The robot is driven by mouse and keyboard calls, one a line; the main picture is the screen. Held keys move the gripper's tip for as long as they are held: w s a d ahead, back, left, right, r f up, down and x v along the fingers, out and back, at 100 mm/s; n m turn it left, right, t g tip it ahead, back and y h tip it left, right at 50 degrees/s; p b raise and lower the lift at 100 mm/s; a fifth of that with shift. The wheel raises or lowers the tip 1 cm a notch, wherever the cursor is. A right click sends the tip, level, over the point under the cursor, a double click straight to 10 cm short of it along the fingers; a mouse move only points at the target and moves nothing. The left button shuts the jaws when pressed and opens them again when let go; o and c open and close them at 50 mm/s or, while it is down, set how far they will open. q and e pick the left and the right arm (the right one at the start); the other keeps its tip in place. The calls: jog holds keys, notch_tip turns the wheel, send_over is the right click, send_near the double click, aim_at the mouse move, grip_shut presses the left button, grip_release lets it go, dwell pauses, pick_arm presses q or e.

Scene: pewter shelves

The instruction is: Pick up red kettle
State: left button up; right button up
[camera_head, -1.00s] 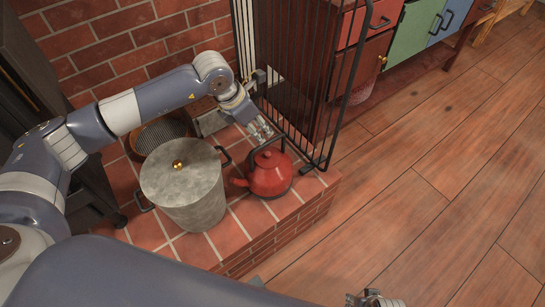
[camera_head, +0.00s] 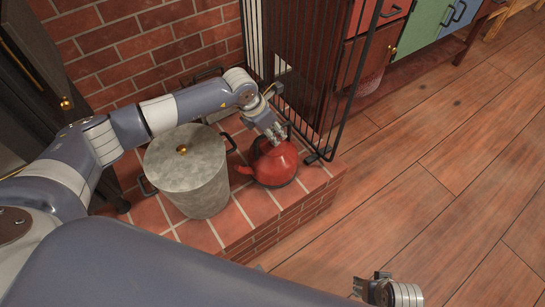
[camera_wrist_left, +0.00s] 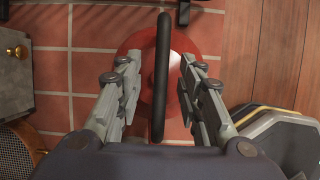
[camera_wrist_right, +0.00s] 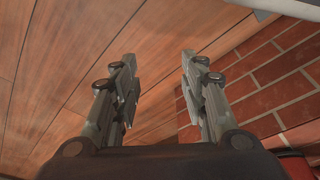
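The red kettle (camera_head: 275,165) stands upright on the tiled brick hearth, its spout toward the left. My left gripper (camera_head: 276,133) is right above it, at its dark handle. In the left wrist view the left gripper (camera_wrist_left: 158,95) is open, with one finger on each side of the black handle (camera_wrist_left: 161,75); both fingers look apart from it. The red body (camera_wrist_left: 190,48) shows beneath. My right gripper (camera_head: 362,283) is low in the head view, far from the kettle over the wooden floor. In the right wrist view the right gripper (camera_wrist_right: 158,85) is open and empty.
A grey lidded pot (camera_head: 190,175) stands on the hearth just left of the kettle. A black metal screen (camera_head: 310,75) rises close behind and right of the kettle. The brick wall (camera_head: 140,40) is behind. The wooden floor (camera_head: 440,190) at right is clear.

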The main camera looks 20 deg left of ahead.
pick_arm(q)
jog(key=shift+f, duration=0.1)
pick_arm(e)
jog(key=shift+r, duration=0.25)
dwell(0.4)
pick_arm(q)
jog(key=shift+f, duration=0.1)
pick_arm(e)
jog(key=shift+w+r, duration=0.1)
jog(key=shift+r, duration=0.2)
jog(key=shift+s+r, duration=0.2)
jog(key=shift+s, duration=0.05)
pick_arm(q)
jog(key=shift+c, duration=0.6)
grip_shut()
jog(key=shift+w, duration=0.15)
pick_arm(e)
jog(key=shift+w, duration=0.45)
